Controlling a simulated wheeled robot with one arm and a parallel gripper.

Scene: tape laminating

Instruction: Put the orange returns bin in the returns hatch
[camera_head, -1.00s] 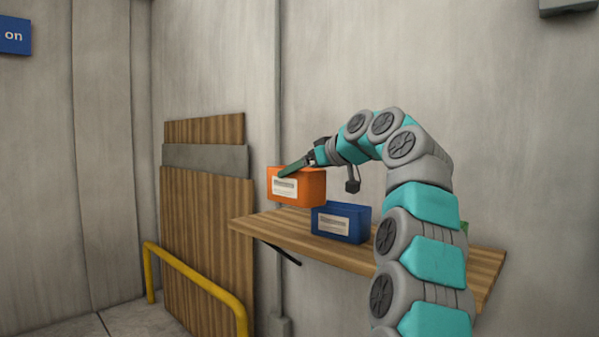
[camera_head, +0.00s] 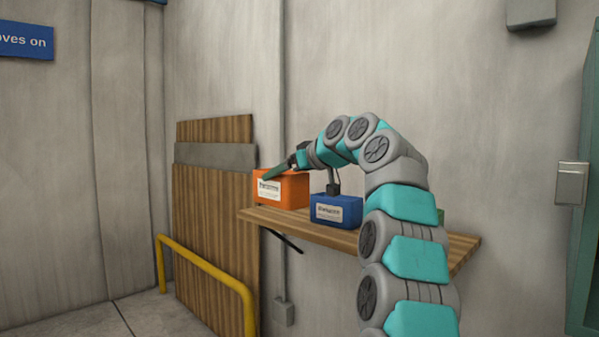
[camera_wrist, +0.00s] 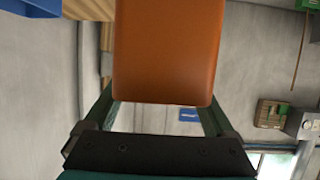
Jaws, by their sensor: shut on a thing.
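The orange returns bin (camera_head: 291,190) has a white label on its front and is near the left end of the wooden wall shelf. My gripper (camera_head: 279,172) is shut on it, with the fingers along its sides. In the wrist view the orange bin (camera_wrist: 168,50) fills the upper middle, between the two fingers of my gripper (camera_wrist: 160,110). I cannot tell whether its underside clears the shelf. No returns hatch can be made out in these views.
A blue bin (camera_head: 336,210) with a label stands on the shelf (camera_head: 280,222), right of the orange one. A green thing shows behind my arm. A yellow rail (camera_head: 205,270) and wooden boards (camera_head: 215,225) are at left. A green cabinet (camera_head: 583,220) stands at the right edge.

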